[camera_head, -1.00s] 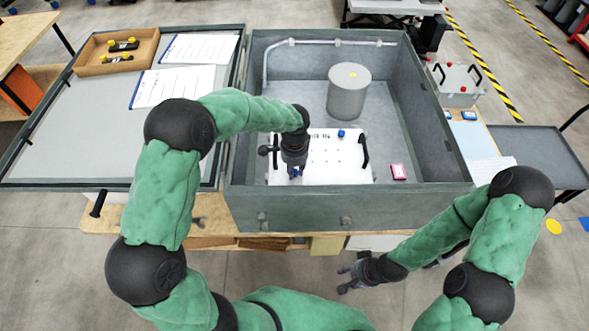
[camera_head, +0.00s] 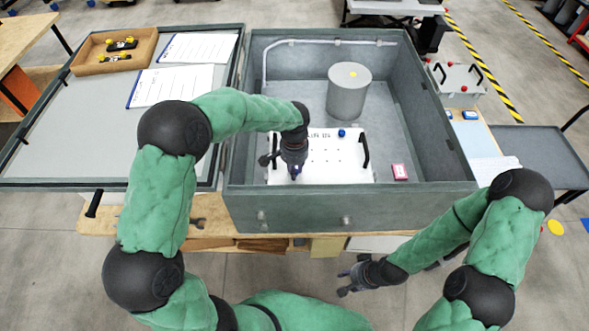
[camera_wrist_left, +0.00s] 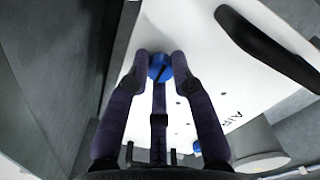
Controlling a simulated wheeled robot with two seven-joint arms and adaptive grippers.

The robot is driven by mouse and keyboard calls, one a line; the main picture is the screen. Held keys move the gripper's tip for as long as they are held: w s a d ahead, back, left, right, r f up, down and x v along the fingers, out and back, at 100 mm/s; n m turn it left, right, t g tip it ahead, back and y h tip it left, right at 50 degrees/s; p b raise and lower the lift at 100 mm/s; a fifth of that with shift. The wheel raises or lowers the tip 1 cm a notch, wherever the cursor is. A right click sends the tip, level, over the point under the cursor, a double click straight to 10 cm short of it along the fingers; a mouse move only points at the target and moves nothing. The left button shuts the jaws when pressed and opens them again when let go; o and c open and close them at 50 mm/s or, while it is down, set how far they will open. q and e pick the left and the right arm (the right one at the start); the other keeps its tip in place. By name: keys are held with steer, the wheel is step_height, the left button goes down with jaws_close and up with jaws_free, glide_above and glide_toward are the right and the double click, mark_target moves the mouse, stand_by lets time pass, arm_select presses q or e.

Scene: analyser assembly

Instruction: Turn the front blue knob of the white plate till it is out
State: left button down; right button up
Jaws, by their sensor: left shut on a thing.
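The white plate (camera_head: 330,160) lies inside the grey box, with a black handle (camera_head: 364,152) on its right side. Its back blue knob (camera_head: 341,133) sits near the plate's far edge. The front blue knob (camera_wrist_left: 159,68) shows in the left wrist view between the fingertips of my left gripper (camera_wrist_left: 160,66). The left gripper is shut on this knob and also shows in the head view (camera_head: 295,172), pointing down at the plate's front left. In the head view it largely hides the front knob. My right gripper (camera_head: 347,283) is in front of the box, away from the plate; its finger state is unclear.
The grey box (camera_head: 350,201) has high walls around the plate. A grey cylinder (camera_head: 348,95) stands behind the plate. A pink-red item (camera_head: 399,172) lies at the right. A cardboard tray (camera_head: 88,62) and papers lie on the open lid at left.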

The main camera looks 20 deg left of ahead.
arm_select(q)
steer(key=c, duration=1.1)
jaws_free()
steer(key=shift+o, duration=0.2)
step_height(320, 180, up, 12)
